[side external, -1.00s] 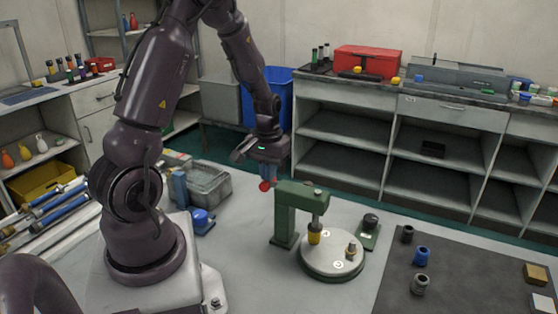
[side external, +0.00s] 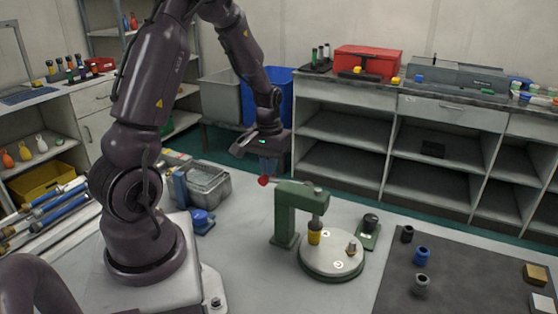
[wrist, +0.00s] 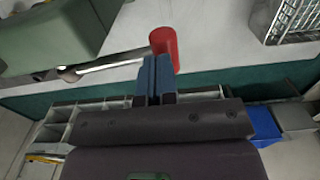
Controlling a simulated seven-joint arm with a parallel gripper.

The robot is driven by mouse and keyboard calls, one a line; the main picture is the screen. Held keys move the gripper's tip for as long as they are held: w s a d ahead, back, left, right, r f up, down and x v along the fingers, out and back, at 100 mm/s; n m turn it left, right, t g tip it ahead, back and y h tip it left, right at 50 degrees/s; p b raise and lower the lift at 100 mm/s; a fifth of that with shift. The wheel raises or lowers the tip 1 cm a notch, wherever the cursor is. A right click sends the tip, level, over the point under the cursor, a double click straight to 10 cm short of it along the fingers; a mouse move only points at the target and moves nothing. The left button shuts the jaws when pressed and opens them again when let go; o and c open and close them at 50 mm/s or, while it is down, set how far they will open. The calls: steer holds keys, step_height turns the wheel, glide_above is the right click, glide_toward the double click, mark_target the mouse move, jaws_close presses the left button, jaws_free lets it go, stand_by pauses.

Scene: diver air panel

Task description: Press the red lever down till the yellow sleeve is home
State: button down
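The red lever's knob (side external: 263,181) stands left of the green press (side external: 287,213), at the end of a thin rod. In the wrist view the red knob (wrist: 165,48) is just beyond my fingertips. My gripper (side external: 270,174) has its blue fingers (wrist: 154,68) together with nothing between them. It is close above the knob; I cannot tell whether they touch. The yellow sleeve (side external: 314,237) is upright under the press ram (side external: 317,219), on the round grey plate (side external: 330,268). Its lower end and seating are too small to judge.
A metal fitting (side external: 351,248) stands on the plate's right side. A small green stand with a black knob (side external: 370,225) is behind it. A dark mat (side external: 450,265) holds several small parts at right. A grey basket (side external: 207,184) and blue device (side external: 201,219) are left of the press.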

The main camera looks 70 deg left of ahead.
step_height(320, 180, up, 10)
stand_by(1.4)
steer(key=s+d+r+m+t, duration=0.2)
steer(key=d+r+m, duration=0.1)
steer(key=d, duration=0.4)
steer(key=s+d+r+m+t, duration=0.1)
steer(key=s+d+r+m, duration=0.2)
steer(key=d, duration=0.4)
steer(key=s+d+r+m+t, duration=0.2)
steer(key=d+r+m, duration=0.1)
steer(key=d, duration=0.5)
steer(key=shift+s+r+t, duration=0.25)
steer(key=shift+r+t, duration=0.05)
steer(key=shift+r, duration=0.3)
